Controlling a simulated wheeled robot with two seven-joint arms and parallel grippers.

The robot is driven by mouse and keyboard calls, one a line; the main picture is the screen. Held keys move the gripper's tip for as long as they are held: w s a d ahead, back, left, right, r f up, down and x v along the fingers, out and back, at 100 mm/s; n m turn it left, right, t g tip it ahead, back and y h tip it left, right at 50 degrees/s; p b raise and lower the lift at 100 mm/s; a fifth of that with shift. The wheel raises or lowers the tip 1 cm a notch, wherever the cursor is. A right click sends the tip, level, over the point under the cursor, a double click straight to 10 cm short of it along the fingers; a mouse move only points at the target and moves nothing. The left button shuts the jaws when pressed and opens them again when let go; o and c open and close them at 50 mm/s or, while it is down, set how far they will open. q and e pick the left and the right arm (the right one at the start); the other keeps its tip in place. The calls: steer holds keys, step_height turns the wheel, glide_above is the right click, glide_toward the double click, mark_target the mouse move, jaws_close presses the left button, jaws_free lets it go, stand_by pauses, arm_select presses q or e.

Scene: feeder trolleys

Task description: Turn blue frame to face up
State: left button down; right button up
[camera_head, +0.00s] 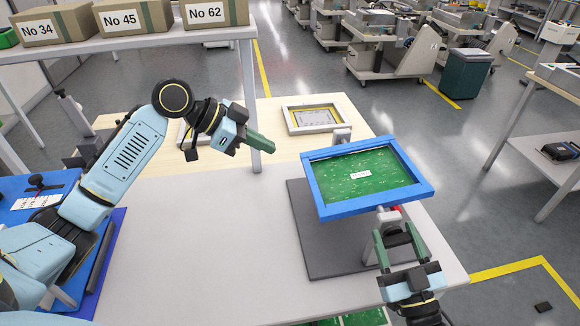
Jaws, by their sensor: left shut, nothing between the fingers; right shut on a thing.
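The blue frame (315,190) is raised above a dark grey mat (320,240) and tilted a little. It surrounds a green circuit board (365,178) with a small white label, and this side shows to the camera. A grey fitting (341,134) stands at its far edge, and another grey fitting (386,219) with a red part is under its near edge. My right gripper (397,232) is below the near edge, shut on the near fitting; the exact contact is partly hidden. My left gripper (262,143) is shut and empty, left of the frame and apart from it.
A white-framed panel (314,116) lies on the wooden tabletop behind the blue frame. A shelf with numbered cardboard boxes (125,18) is at the upper left, its post (248,85) close to my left gripper. The white table's (200,240) middle is clear.

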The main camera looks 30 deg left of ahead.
arm_select(q)
glide_above(310, 185)
steer(key=a, duration=0.3)
step_height(310, 185, down, 6)
steer(key=f, duration=0.4)
steer(key=shift+s+d, duration=0.3)
steer(key=shift+d, duration=0.1)
steer(key=shift+f, duration=0.1)
steer(key=shift+s+f, duration=0.1)
steer(key=shift+f, duration=0.75)
arm_select(e)
steer(key=o, duration=1.4)
arm_select(q)
steer(key=shift+r, duration=0.1)
